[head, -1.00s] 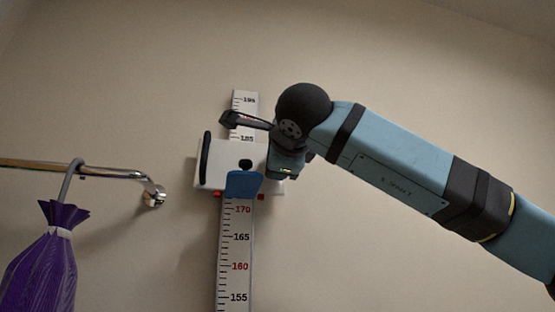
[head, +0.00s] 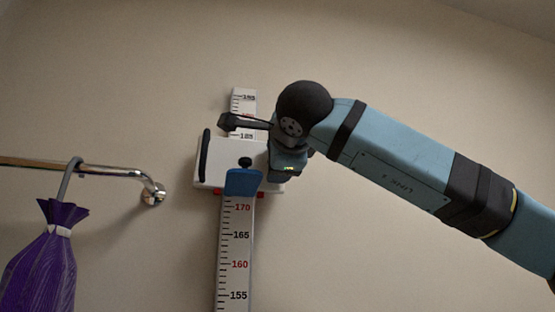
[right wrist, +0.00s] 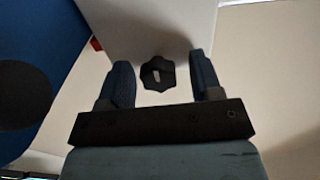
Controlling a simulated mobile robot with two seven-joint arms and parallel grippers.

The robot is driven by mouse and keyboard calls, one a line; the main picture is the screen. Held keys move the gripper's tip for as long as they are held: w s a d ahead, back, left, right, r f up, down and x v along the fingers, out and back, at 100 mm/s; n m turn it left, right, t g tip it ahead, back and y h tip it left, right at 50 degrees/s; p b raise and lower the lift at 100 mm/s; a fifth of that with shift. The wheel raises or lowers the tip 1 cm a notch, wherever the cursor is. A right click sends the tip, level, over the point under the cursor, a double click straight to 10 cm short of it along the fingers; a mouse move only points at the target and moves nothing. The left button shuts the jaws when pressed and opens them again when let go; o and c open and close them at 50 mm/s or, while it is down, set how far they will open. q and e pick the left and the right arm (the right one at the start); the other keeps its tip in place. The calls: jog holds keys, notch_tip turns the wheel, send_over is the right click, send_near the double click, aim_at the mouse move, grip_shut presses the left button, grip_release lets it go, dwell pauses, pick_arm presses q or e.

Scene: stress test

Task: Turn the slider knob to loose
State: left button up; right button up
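The white slider box (head: 216,160) sits on the height scale (head: 236,250) just above the 170 mark, with a blue paddle (head: 243,183) at its front. My right gripper (head: 286,168) is at the box's right side; its fingers are hidden in the head view. In the right wrist view, a small dark faceted knob (right wrist: 158,73) with a pale slot stands on the white face. My right gripper (right wrist: 160,62) is open, with one finger on each side of the knob and a visible gap to each. My left gripper is not in view.
A chrome rail (head: 100,170) is fixed to the wall at the left, with a purple bag (head: 42,260) hanging from it. The bare wall (head: 380,260) below my right arm is clear. The blue paddle also fills the left of the right wrist view (right wrist: 60,30).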

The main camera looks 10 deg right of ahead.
jog(key=s+b, duration=0.2)
jog(key=s, duration=1.1)
jog(key=shift+s+b, duration=0.3)
jog(key=shift+s, duration=0.1)
